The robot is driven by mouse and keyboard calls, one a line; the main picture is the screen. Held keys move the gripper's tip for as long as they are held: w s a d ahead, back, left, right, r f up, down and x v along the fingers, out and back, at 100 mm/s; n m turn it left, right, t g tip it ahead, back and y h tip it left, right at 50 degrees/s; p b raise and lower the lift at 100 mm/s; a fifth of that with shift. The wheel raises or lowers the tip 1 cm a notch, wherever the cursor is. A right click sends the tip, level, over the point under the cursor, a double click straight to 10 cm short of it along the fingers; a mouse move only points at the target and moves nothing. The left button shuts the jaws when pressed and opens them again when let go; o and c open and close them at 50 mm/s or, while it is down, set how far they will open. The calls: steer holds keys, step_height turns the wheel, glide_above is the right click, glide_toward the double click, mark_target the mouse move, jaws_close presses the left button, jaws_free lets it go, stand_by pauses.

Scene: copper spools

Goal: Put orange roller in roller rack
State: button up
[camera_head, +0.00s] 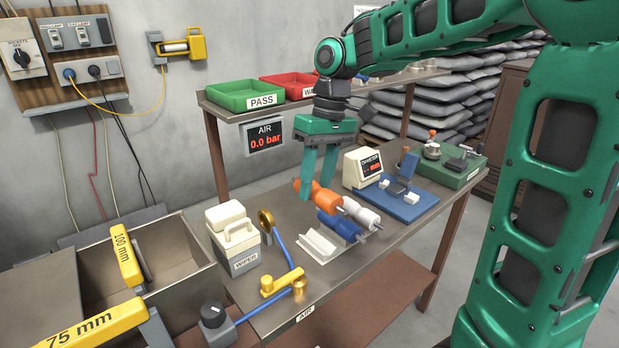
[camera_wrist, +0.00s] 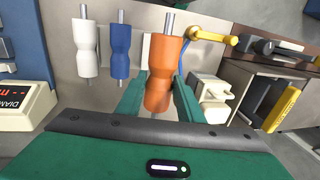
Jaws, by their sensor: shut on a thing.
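My gripper (camera_head: 319,172) is shut on the orange roller (camera_head: 320,193), a waisted roller with a metal shaft at its end. In the wrist view the orange roller (camera_wrist: 160,90) lies between the two green fingers (camera_wrist: 160,97). It appears held above the bench, close to the blue roller (camera_head: 340,226). A white V-shaped trough (camera_head: 318,246), which looks like the roller rack, is empty at the front left of the blue roller. The white roller (camera_head: 361,213) lies on the blue roller's other side. In the wrist view the orange roller partly covers the trough (camera_wrist: 146,48).
A white wiper box (camera_head: 232,240) and a blue air hose with a yellow nozzle (camera_head: 281,283) stand left of the trough. A diameter gauge (camera_head: 364,167) on a blue base is at the right. Green (camera_head: 245,92) and red trays sit on the upper shelf.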

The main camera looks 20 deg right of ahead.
steer(key=shift+f, duration=5.65)
steer(key=shift+f, duration=0.1)
steer(key=o, duration=1.3)
steer(key=shift+o, duration=0.2)
step_height(320, 180, up, 10)
steer(key=d, duration=0.2)
steer(key=shift+w+r, duration=0.25)
steer(key=shift+w, duration=0.15)
steer(key=s+d+f+m, duration=0.2)
steer(key=s+d, duration=0.3)
steer(key=s, duration=0.3)
steer(key=s+d+f+m+h, duration=0.1)
steer(key=s+d+f+m, duration=0.2)
steer(key=s, duration=0.6)
steer(key=s+d+f+m, duration=0.2)
steer(key=s+d+m, duration=0.3)
steer(key=s+d, duration=0.2)
steer(key=shift+s+d+f+t+h, duration=0.15)
steer(key=shift+s+t+h, duration=0.25)
steer(key=shift+s, duration=0.25)
